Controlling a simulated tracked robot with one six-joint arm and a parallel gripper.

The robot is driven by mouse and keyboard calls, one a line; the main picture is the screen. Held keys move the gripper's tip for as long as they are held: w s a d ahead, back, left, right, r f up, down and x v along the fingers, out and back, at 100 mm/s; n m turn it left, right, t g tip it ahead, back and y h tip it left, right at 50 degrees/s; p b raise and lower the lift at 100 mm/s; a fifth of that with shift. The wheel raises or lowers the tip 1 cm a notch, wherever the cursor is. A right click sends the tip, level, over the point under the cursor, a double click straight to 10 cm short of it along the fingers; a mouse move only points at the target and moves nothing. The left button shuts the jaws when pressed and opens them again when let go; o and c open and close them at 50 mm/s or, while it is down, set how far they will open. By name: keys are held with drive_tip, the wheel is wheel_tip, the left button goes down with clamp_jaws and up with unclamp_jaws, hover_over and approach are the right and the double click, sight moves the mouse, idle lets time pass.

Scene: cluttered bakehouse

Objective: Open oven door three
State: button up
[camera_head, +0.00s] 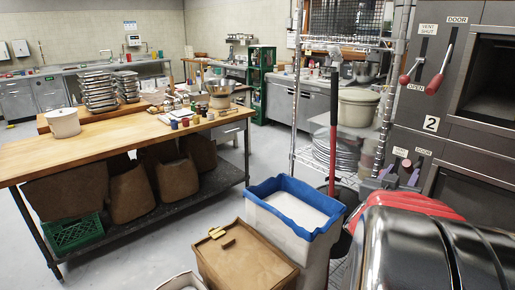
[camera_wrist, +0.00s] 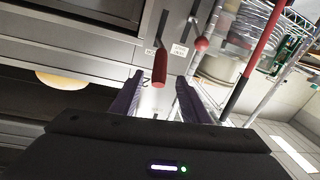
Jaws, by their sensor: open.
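My gripper (camera_wrist: 159,92) is open, its two dark purple fingers pointing at the oven's grey front panel. A red lever handle (camera_wrist: 160,69) lies in line with the gap between the fingers; I cannot tell if it touches them. A lever with a round red knob (camera_wrist: 201,44) is beside it. In the head view, my gripper (camera_head: 399,176) is in front of the lower levers, under VENT and DOOR labels (camera_head: 412,156). The oven's plate (camera_head: 431,124) reads 2. Higher up are a DOOR lever (camera_head: 436,83) and a VENT lever (camera_head: 405,79). No plate reading 3 is visible.
A wire rack (camera_head: 294,130) with pans and a red-handled tool (camera_head: 333,140) stand left of the oven. A blue-rimmed bin (camera_head: 275,225) and a wooden box (camera_head: 245,262) crowd the floor nearby.

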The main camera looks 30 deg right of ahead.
sight(406, 168)
drive_tip(key=shift+x, duration=3.05)
drive_tip(key=shift+f, duration=0.1)
clamp_jaws()
